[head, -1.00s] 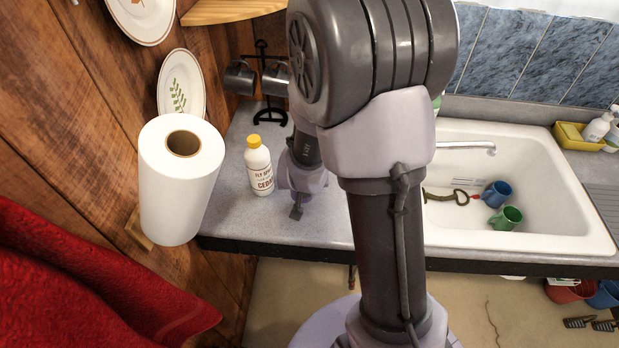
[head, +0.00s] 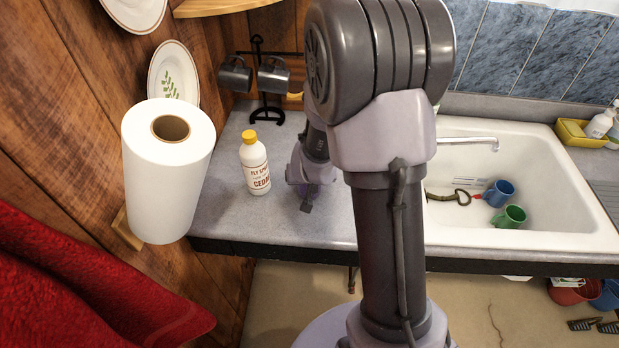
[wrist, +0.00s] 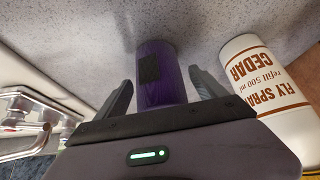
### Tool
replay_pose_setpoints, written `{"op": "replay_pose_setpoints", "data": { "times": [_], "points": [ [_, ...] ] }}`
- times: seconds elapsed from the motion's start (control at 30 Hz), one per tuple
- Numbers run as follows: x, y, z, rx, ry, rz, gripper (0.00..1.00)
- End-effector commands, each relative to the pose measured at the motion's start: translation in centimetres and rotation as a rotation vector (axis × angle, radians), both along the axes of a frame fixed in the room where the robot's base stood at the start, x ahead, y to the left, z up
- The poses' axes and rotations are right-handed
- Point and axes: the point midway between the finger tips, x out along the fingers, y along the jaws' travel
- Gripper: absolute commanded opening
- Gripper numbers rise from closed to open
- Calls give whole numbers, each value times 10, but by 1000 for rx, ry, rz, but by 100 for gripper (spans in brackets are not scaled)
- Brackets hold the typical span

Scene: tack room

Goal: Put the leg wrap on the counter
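The leg wrap, a purple roll with a dark patch (wrist: 162,85), shows in the wrist view between the two fingers of my gripper (wrist: 160,88). A gap shows on each side of the roll, so the fingers look open around it. Its far end meets the grey speckled counter (wrist: 215,25), seemingly resting on it. In the head view my gripper (head: 306,198) is low over the counter (head: 270,222), left of the sink, and my arm mostly hides the wrap.
A white fly spray bottle with yellow cap (head: 256,168) stands close left of my gripper, also in the wrist view (wrist: 262,85). A paper towel roll (head: 165,185) is farther left. A mug rack (head: 266,85) stands behind. The sink (head: 555,190) holds cups and a faucet.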

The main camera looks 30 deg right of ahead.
Motion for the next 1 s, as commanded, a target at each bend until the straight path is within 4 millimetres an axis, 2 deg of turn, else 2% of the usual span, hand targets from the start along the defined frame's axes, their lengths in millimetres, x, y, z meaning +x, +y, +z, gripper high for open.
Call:
{"op": "replay_pose_setpoints", "data": {
  "times": [0.2,0.27,0.37,0.6,0.8,0.87,0.93,1.0],
  "points": [
    [0,0,1,0,0,0,80],
    [0,0,7,0,0,0,80],
    [-10,5,26,-1,-2,1,80],
    [-44,20,86,-1,-2,1,80],
    [-58,29,108,4,-5,4,80],
    [-58,42,125,39,-25,17,80],
    [-63,73,163,121,-63,56,80],
    [-85,113,208,215,-79,108,80]
  ]
}}
